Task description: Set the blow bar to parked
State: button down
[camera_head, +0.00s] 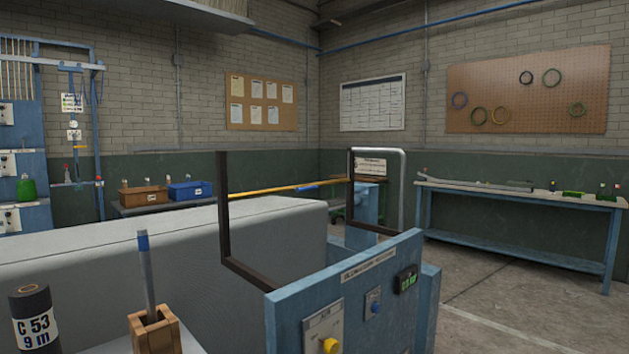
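A thin yellow bar (262,190) with a blue section near its right part runs between two upright dark arms (222,205). It may be the blow bar; I cannot read a marking on it. The dark arms rise from behind a blue control cabinet (400,256) in the middle foreground. The cabinet carries a label plate (368,264), too small to read surely, and a small lit green display (406,280). My gripper is not in view.
A long grey block (130,250) lies behind the cabinet. A blue workbench (520,220) is at right. Concrete floor (510,300) is open between.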

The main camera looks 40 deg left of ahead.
aim_at(303, 188)
jog(key=i, duration=2.45)
jog(key=u, duration=2.75)
